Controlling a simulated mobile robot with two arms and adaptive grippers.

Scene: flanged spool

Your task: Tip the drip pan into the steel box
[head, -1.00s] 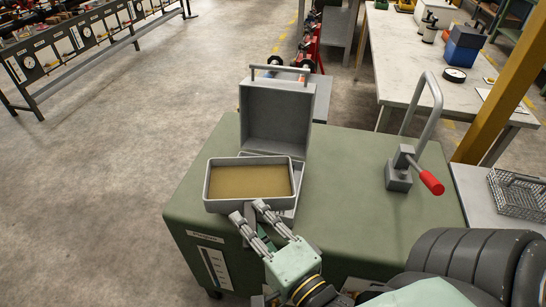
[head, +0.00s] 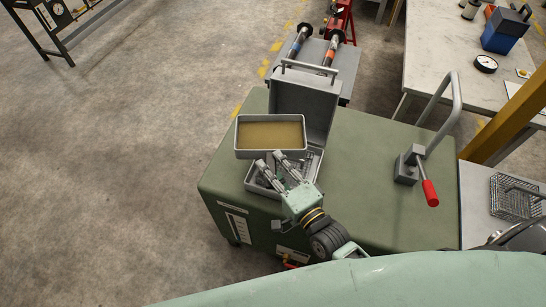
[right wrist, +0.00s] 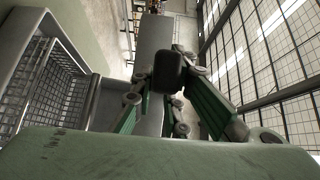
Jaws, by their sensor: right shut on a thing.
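The drip pan (head: 246,154) is a shallow grey rectangular tray holding brownish liquid. It looks about level in the head view, held above the back left of the steel box (head: 258,188). The box stands on the green cabinet with its lid (head: 318,108) upright, and a wire basket shows inside it, also in the right wrist view (right wrist: 55,95). My right gripper (head: 269,159) is shut on the pan's near wall. In the right wrist view my fingers (right wrist: 168,75) close on a grey part, probably the pan. My left gripper is not in view.
The green cabinet top (head: 365,150) is clear right of the box, up to a lever with a red handle (head: 429,193). A wire basket (head: 515,197) lies on the right bench. A grey stand with rollers (head: 318,50) is behind the lid.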

